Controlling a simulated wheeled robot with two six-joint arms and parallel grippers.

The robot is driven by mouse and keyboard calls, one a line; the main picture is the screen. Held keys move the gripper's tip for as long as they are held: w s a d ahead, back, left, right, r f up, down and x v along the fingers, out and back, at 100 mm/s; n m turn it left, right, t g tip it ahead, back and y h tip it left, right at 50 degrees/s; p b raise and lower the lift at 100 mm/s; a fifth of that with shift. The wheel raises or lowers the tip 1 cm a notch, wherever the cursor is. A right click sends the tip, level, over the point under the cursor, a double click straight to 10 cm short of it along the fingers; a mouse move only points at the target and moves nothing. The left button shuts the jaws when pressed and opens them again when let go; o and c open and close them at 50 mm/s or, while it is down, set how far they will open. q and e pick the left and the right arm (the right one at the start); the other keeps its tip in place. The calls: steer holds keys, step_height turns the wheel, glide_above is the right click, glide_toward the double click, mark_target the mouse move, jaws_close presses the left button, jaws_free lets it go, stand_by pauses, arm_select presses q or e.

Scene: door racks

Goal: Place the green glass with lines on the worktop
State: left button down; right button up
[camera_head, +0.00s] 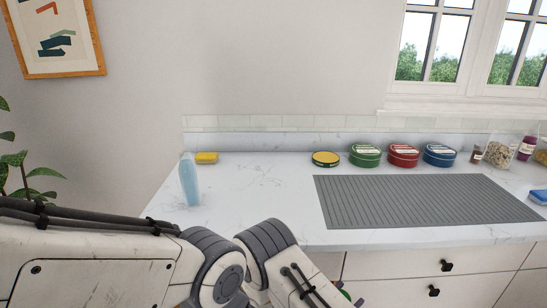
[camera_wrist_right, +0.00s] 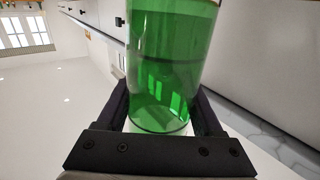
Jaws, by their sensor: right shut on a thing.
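The green glass (camera_wrist_right: 165,50) is see-through and fills the upper middle of the right wrist view. A faint dark band crosses it; I cannot make out clear lines. My right gripper (camera_wrist_right: 162,108) is shut on it, one dark finger on each side. The white marbled worktop (camera_head: 255,185) spans the head view, with a bare stretch at its left. In the head view a small dark and green bit shows at the bottom, beside my arm; I cannot tell exactly what it is. My left gripper is out of view.
A yellow-lidded tin (camera_head: 325,159), green tin (camera_head: 365,155), red tin (camera_head: 403,155) and blue tin (camera_head: 439,155) line the back. A grey ribbed mat (camera_head: 420,200) lies in front.

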steer(key=shift+r+n+t+y, duration=0.25)
steer(key=shift+n+t+y, duration=0.95)
steer(key=shift+y, duration=0.25)
steer(key=shift+r+n+t+y, duration=0.2)
steer(key=shift+n+t+y, duration=0.95)
steer(key=shift+y, duration=0.3)
